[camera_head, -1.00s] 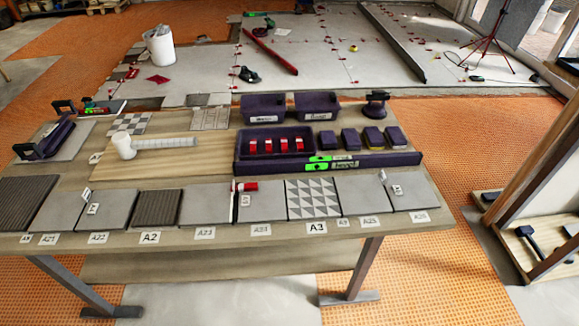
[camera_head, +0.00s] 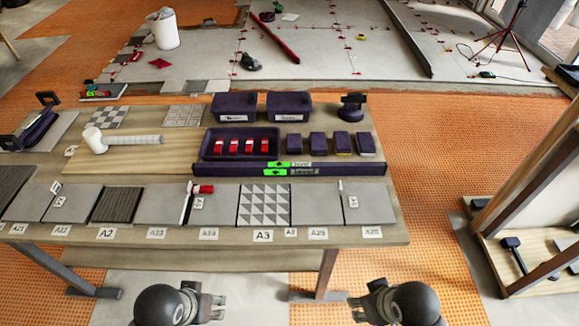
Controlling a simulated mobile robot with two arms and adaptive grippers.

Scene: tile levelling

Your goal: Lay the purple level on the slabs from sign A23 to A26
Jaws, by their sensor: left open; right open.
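The purple level (camera_head: 230,169) is a long dark purple bar with green vials, lying on the table along the front of the wooden board. A row of slabs lies in front of it: plain grey ones, a dark ribbed one (camera_head: 116,205) and a patterned one (camera_head: 264,206). Sign A23 (camera_head: 157,233) and sign A26 (camera_head: 371,232) stand along the front edge. My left gripper (camera_head: 219,306) and my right gripper (camera_head: 356,306) are open and empty, low in the picture, in front of the table and apart from the level.
A purple tray with red pieces (camera_head: 242,145), several purple blocks (camera_head: 316,142), two bins (camera_head: 234,106) and a white mallet (camera_head: 95,141) stand behind the level. A red-and-white tool (camera_head: 203,189) lies on the slabs. A wooden rack (camera_head: 530,235) stands at the right.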

